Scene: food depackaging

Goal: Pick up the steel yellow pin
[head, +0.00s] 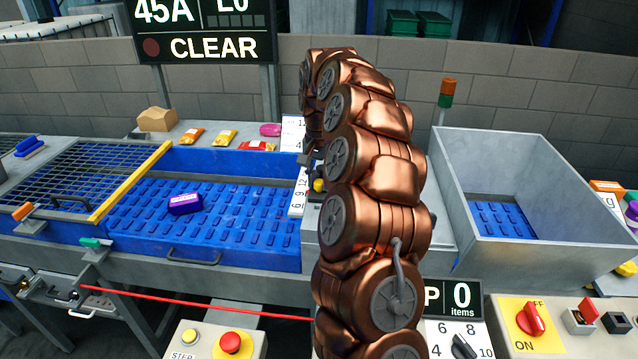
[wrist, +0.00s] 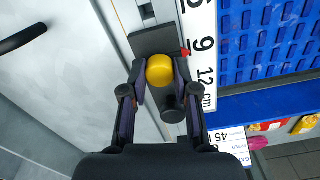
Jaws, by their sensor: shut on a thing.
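The pin shows as a round yellow knob (wrist: 160,72) in the wrist view; its steel shaft is hidden. It is at a dark block (wrist: 150,42) beside the white centimetre scale. My gripper (wrist: 160,78) has its two fingers closed on either side of the knob and touching it. In the head view the yellow knob (head: 319,185) shows as a small spot left of my copper-coloured arm, which hides most of that area. I cannot tell whether the pin is seated in the block or lifted.
A blue conveyor (head: 245,215) with a purple package (head: 185,203) lies to the left. A yellow bar (head: 130,180) crosses it. A grey bin (head: 545,215) stands to the right. A red line (head: 190,302) runs across the front. Control panels line the front right.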

